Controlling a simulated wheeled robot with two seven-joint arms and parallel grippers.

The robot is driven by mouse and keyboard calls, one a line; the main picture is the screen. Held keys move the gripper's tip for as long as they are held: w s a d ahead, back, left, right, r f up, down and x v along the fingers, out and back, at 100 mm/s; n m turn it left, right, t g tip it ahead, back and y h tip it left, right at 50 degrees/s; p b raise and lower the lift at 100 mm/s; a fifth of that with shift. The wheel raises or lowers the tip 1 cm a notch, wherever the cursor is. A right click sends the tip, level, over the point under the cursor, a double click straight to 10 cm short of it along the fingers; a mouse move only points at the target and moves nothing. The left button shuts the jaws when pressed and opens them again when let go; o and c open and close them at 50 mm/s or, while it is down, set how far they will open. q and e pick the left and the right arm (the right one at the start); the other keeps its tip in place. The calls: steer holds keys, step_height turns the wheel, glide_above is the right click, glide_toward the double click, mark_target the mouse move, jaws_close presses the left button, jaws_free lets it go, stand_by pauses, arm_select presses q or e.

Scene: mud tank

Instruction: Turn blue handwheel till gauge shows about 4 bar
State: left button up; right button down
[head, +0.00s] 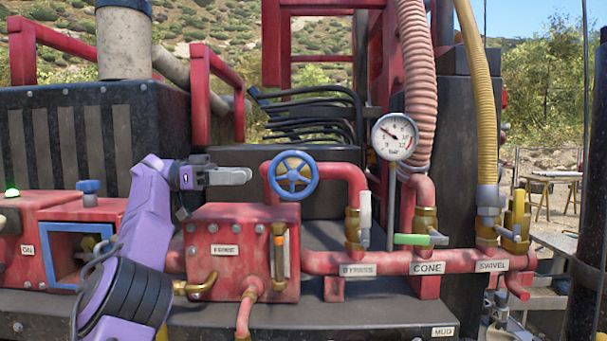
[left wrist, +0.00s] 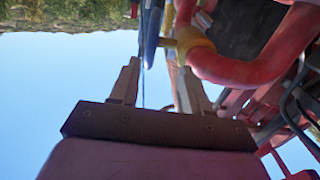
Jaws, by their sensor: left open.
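The round white gauge (head: 395,137) faces me right of the wheel. Its needle points up and left, but the small numbers make an exact reading uncertain. My right gripper is out of view.
Below the wheel is a red box (head: 243,250) labelled PRIME. Red pipework (head: 340,263) runs right, with a white-handled valve (head: 365,212) and a green-handled valve (head: 412,239). A ribbed hose (head: 415,80) hangs behind the gauge. The space above the wheel is clear.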

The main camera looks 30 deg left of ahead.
mark_target(283, 192)
arm_select(q)
steer(key=p+x, duration=0.1)
steer(key=x, duration=0.2)
steer(key=p+x, duration=0.1)
steer(key=x, duration=0.3)
steer(key=p+x, duration=0.1)
steer(key=x, duration=0.2)
steer(key=shift+s+d+r, duration=0.2)
steer(key=shift+d+r, duration=0.05)
steer(key=shift+d, duration=0.1)
steer(key=shift+s+r, duration=0.15)
steer(key=shift+s, duration=0.4)
steer(key=shift+w, duration=0.15)
jaws_close()
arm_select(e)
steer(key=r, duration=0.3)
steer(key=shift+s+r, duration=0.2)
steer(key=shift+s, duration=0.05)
